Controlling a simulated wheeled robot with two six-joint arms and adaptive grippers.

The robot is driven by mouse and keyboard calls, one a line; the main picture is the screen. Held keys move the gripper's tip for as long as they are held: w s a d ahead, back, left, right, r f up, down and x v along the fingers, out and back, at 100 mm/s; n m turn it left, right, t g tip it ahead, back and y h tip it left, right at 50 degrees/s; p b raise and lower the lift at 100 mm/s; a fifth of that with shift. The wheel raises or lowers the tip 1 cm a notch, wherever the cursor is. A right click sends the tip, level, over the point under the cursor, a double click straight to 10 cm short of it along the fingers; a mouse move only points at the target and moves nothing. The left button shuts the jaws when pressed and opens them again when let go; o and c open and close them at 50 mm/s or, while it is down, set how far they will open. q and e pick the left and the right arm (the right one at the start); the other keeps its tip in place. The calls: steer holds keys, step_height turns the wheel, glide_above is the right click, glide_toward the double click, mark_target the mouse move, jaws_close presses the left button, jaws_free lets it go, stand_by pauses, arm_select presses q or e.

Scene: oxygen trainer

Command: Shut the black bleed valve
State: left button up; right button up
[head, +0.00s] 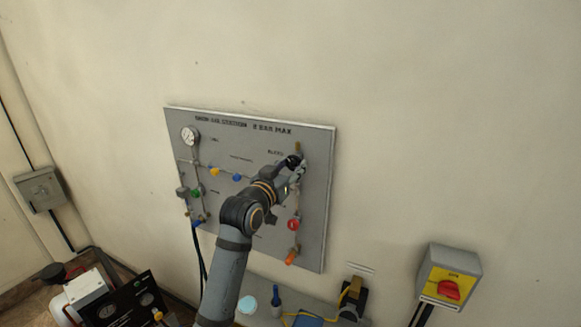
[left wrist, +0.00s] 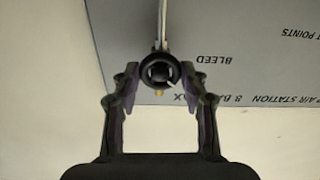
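The black bleed valve (left wrist: 160,71) shows in the left wrist view as a round black knob under a pale pipe, beside the "BLEED" label. A small brass part shows at its lower edge. My left gripper (left wrist: 160,82) has its two fingers on either side of the knob, with a narrow gap seen on each side. In the head view my left gripper (head: 292,172) is at the upper right of the grey panel (head: 250,138), and it and the arm partly hide the valve there. My right gripper is not in view.
The panel also carries a gauge (head: 190,135), a yellow knob (head: 215,172), a blue knob (head: 237,177), a green knob (head: 196,192), a red knob (head: 293,224) and an orange knob (head: 291,258). A yellow box with a red switch (head: 449,290) is at lower right.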

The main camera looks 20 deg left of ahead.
arm_select(q)
steer(key=c, duration=0.5)
steer(key=m, duration=0.4)
steer(key=shift+m+b, duration=0.35)
steer(key=shift+m, duration=0.05)
steer(key=shift+m+b, duration=0.35)
steer(key=shift+m, duration=1.95)
steer(key=o, duration=1.1)
